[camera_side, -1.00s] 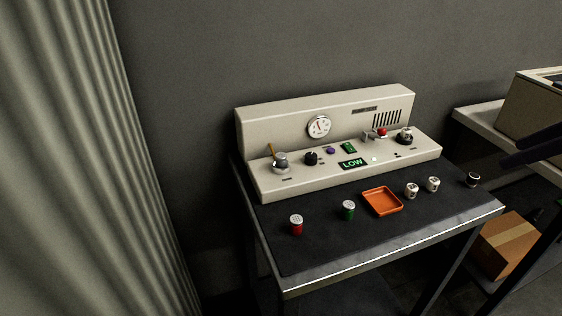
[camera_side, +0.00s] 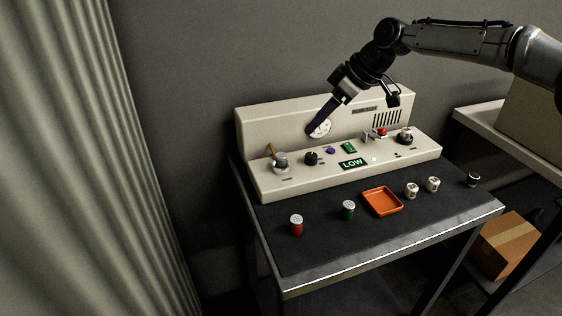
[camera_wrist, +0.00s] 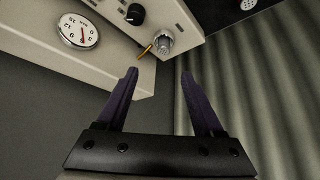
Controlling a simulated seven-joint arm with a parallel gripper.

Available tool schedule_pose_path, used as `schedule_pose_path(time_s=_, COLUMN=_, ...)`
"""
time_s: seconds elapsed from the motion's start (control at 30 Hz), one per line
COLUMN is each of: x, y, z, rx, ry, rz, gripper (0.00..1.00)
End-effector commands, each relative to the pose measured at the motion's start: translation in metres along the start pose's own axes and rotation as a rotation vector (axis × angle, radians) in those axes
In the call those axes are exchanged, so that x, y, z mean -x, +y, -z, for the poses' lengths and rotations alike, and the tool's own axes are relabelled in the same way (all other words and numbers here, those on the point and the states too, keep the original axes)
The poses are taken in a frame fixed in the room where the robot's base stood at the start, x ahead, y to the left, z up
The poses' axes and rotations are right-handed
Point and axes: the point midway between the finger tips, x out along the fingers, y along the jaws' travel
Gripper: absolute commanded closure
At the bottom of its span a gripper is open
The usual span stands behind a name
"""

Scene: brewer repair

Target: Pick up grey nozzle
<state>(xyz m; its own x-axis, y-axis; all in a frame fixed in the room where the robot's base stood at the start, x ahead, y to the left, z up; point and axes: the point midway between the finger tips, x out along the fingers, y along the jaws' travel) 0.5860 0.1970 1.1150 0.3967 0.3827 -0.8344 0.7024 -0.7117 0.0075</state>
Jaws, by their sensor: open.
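The grey nozzle (camera_side: 281,159) sits upright on a pale base at the left end of the brewer's lower panel, with a brass lever (camera_side: 270,150) beside it. In the wrist view the nozzle (camera_wrist: 162,40) shows beyond and between the fingertips. My gripper (camera_side: 312,142) hangs in front of the brewer's gauge, above and to the right of the nozzle. In the wrist view its two dark fingers (camera_wrist: 160,74) are spread apart with nothing between them.
The brewer (camera_side: 270,184) carries a round gauge (camera_side: 322,129), a dark knob (camera_side: 310,158) and a LOW display (camera_side: 353,163).

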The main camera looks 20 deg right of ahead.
Motion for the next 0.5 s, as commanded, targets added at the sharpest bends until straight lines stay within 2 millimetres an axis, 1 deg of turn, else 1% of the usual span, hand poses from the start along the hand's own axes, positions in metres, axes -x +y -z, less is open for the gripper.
schedule_pose_path(time_s=0.03, x=-0.008, y=-0.002, z=-0.002, rx=0.0, ry=-0.009, rz=0.007, gripper=0.31)
schedule_pose_path(time_s=0.17, x=-0.024, y=-0.005, z=-0.003, rx=0.003, ry=-0.014, rz=0.012, gripper=0.31)
schedule_pose_path(time_s=0.4, x=-0.07, y=-0.006, z=-0.004, rx=0.003, ry=-0.016, rz=0.012, gripper=0.31)
schedule_pose_path(time_s=0.5, x=-0.083, y=-0.005, z=-0.003, rx=0.003, ry=-0.015, rz=0.012, gripper=0.31)
